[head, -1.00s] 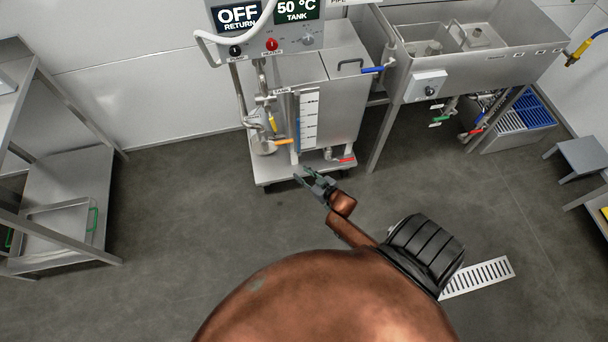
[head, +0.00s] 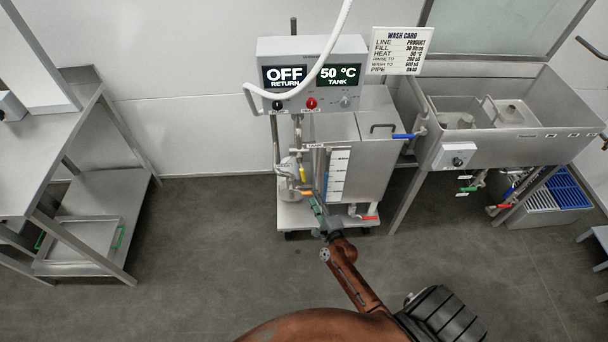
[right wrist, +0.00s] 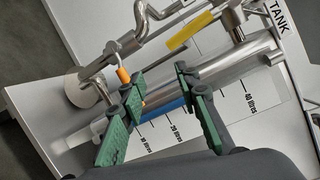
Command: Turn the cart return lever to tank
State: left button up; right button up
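The steel cart (head: 355,170) stands against the wall with a display panel (head: 312,75) reading OFF RETURN and 50 °C TANK. On its left side are a yellow lever (head: 302,173) near a TANK label and an orange lever (head: 304,193); I cannot read which is the return lever. In the right wrist view the yellow lever (right wrist: 192,31) lies beyond my fingers, and the orange grip (right wrist: 124,75) is close to the left finger's tip. My right gripper (head: 317,203) is open, fingers apart in front of the sight tube (right wrist: 165,108). My left gripper is not in view.
A red lever (head: 370,218) sits low on the cart and a blue lever (head: 403,136) at its upper right. A white hose (head: 335,40) hangs across the panel. A sink (head: 500,115) stands right, a steel table (head: 50,150) left. The floor between is clear.

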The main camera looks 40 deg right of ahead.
aim_at(302, 175)
jog(key=w+r+m, duration=0.1)
jog(key=r+m, duration=0.1)
jog(key=m, duration=0.3)
jog(key=w+a+r+m+h, duration=0.1)
jog(key=r+m, duration=0.1)
jog(key=m, duration=0.2)
jog(key=w+r+m+h+p, duration=0.1)
jog(key=w+r+m, duration=0.1)
jog(key=m, duration=0.3)
jog(key=shift+w+a+r+m, duration=0.1)
jog(key=shift+a+r+m, duration=0.2)
jog(key=shift+a+r, duration=0.15)
jog(key=x, duration=0.6)
jog(key=shift+w+d+b, duration=0.3)
jog(key=shift+b, duration=0.05)
grip_shut()
jog(key=shift+a, duration=0.1)
